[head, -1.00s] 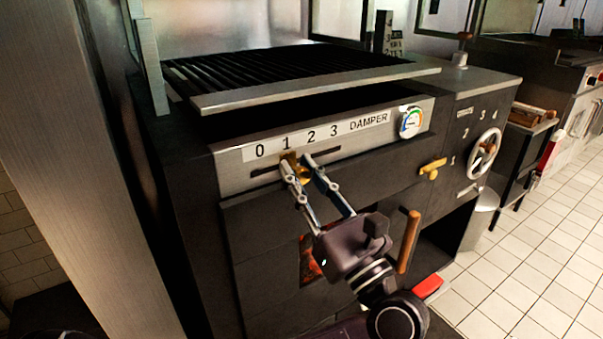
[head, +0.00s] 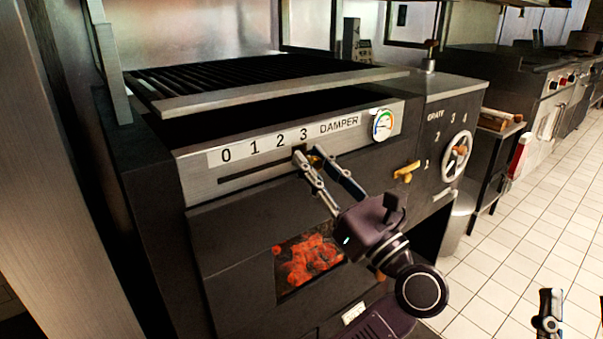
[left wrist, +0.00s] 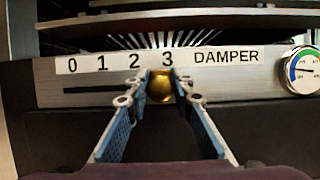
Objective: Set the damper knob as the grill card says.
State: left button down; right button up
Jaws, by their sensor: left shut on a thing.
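The brass damper knob (head: 316,161) sits in the slot of the steel strip on the grill front. In the left wrist view the knob (left wrist: 160,88) is directly below the 3 of the label strip (left wrist: 100,62), which reads 0, 1, 2, 3, DAMPER. My left gripper (head: 308,158) is shut on the knob, one finger on each side. A small dark card stand (head: 350,38) with pale marks is behind the grill; its writing is too small to read. My right gripper (head: 575,312) shows partly at the lower right corner, fingers apart, empty, away from the grill.
A round gauge (head: 383,124) is right of the label. A brass handle (head: 406,172) and a grate handwheel (head: 457,156) are further right. Glowing coals (head: 308,260) show in the front window below. The tiled floor (head: 530,215) at right is clear.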

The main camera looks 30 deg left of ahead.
pick_arm(q)
jog(key=shift+w+d, duration=0.35)
jog(key=shift+w, duration=0.35)
jog(key=shift+r, duration=0.1)
pick_arm(e)
jog(key=shift+s+d+r+t+y, duration=0.25)
jog(key=shift+s+r+t+y, duration=0.2)
jog(key=shift+r, duration=0.3)
pick_arm(q)
jog(key=c, duration=2)
grip_release()
jog(key=shift+o, duration=1.4)
jog(key=shift+w+d, duration=0.1)
jog(key=shift+w, duration=0.05)
pick_arm(e)
jog(key=shift+w+h, duration=0.1)
jog(key=shift+h, duration=0.25)
